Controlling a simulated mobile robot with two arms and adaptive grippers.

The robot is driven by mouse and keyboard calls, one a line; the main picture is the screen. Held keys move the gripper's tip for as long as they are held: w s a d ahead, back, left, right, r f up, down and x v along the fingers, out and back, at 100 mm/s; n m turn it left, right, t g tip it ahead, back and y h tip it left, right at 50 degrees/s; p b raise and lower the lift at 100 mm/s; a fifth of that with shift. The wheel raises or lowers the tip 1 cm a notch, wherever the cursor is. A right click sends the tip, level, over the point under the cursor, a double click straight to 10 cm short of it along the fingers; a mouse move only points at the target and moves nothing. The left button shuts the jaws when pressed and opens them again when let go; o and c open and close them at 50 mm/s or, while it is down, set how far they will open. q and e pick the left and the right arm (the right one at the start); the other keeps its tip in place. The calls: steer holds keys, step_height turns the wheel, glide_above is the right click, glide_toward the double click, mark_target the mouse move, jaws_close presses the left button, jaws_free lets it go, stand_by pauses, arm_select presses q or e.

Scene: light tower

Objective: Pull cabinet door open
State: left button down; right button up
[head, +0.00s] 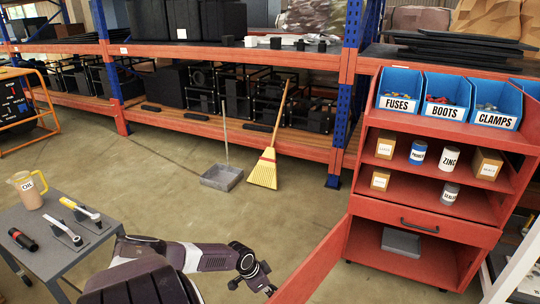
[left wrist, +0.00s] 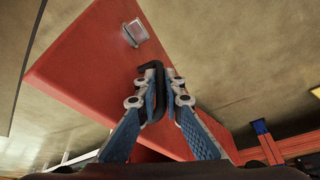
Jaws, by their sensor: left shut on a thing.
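The red cabinet (head: 370,209) stands at the right in the head view. Its lower door (head: 316,262) is swung open toward me, hinged on the left side, and the lower compartment shows a grey box (head: 401,242) inside. My left gripper (head: 268,290) is at the door's outer side, near the bottom of the head view. In the left wrist view, its blue fingers (left wrist: 161,95) are shut on the dark door handle (left wrist: 151,68), which stands off the red door panel (left wrist: 90,65). The handle is hidden in the head view. My right gripper is not in view.
A grey table (head: 45,258) with an oil jug (head: 28,191) and tools stands at the left. A broom (head: 265,168) and dustpan (head: 221,178) are by the shelving. Blue bins (head: 448,97) top the cabinet, above a closed drawer (head: 420,224). The floor between table and cabinet is clear.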

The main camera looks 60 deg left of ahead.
arm_select(q)
steer(key=shift+w+r, duration=0.15)
steer(key=shift+w, duration=0.1)
steer(key=c, duration=2.3)
jaws_free()
steer(key=shift+a, duration=0.1)
steer(key=shift+v, duration=5.9)
steer(key=shift+s, duration=0.2)
